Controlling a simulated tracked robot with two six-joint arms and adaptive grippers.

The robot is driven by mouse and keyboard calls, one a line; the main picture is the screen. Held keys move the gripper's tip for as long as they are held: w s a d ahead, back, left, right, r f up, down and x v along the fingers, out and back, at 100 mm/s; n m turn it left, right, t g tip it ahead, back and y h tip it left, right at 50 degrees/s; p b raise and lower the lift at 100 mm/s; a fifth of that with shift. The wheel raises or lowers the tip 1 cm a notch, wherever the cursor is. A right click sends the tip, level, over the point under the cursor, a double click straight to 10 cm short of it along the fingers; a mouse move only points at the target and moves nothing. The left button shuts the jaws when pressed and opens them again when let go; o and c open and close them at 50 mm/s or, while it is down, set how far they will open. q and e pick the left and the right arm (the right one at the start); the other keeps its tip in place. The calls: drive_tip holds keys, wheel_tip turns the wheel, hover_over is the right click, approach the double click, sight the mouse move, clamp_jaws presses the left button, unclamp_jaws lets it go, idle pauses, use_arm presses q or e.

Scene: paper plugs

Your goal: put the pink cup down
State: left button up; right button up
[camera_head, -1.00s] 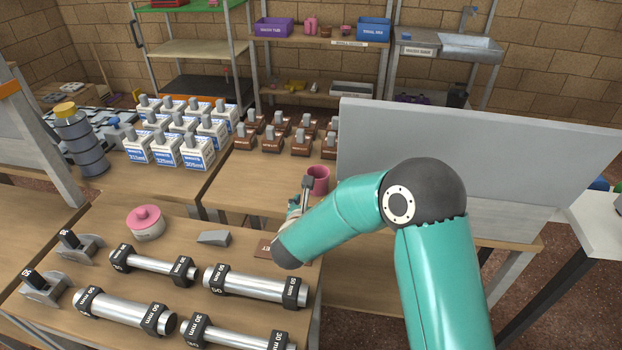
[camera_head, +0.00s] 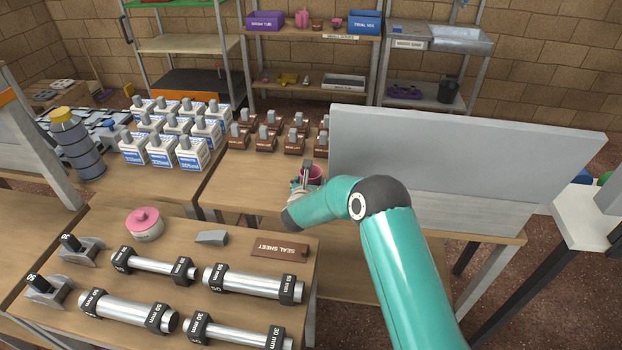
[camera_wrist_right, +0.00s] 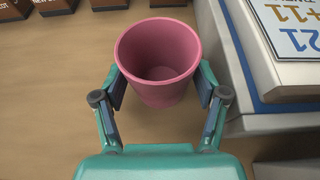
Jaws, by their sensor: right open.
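The pink cup (camera_head: 315,173) is at the back bench, near the grey panel, partly hidden by my right gripper (camera_head: 306,174). In the right wrist view the pink cup (camera_wrist_right: 160,62) looks upright, with its empty inside showing. My right gripper is open, with one finger on each side of the cup's near part. The fingertips are very close to the cup's wall; I cannot tell whether they touch. The cup's base seems to be at the wooden bench top (camera_wrist_right: 55,110). My left gripper is not in view.
The grey panel (camera_head: 450,160) stands right of the cup. Brown blocks with grey tops (camera_head: 266,140) and white boxes (camera_head: 160,150) stand to the left. The front bench holds metal bars (camera_head: 250,284), a pink-lidded pot (camera_head: 145,224) and a seal sheet sign (camera_head: 279,248).

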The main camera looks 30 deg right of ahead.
drive_tip(key=shift+x, duration=0.85)
drive_tip(key=c, duration=1.1)
drive_tip(key=shift+o, duration=0.2)
drive_tip(key=shift+r, duration=0.1)
